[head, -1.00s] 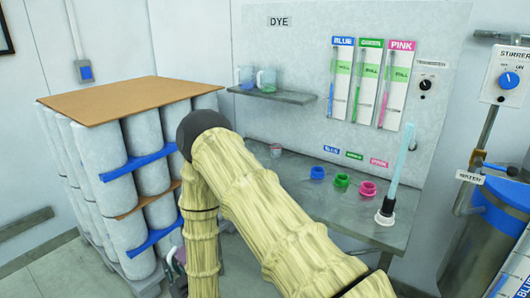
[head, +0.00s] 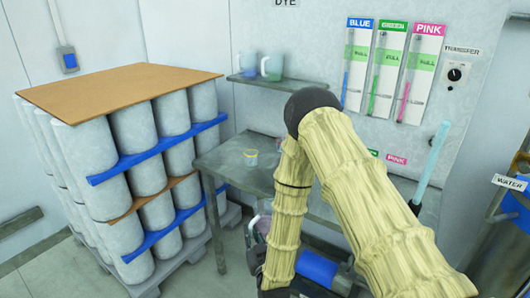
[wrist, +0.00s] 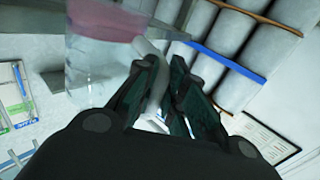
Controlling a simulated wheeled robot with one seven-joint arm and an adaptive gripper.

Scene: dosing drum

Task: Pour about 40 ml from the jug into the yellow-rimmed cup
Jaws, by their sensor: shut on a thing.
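The yellow-rimmed cup (head: 250,158) is small and stands on the grey bench, left of my arm in the head view. My gripper (wrist: 170,88) is shut on the pale handle of a clear jug (wrist: 95,65). The jug holds pink liquid, which shows at the upper left of the wrist view. In the head view the jug (head: 262,226) is low, in front of the bench, partly hidden by my arm. It is apart from the cup. Its exact tilt is hard to tell.
The bench (head: 222,158) has bare surface around the cup. Stacked grey drums (head: 140,175) stand left of the bench. A transparent rod (head: 432,155) stands at right.

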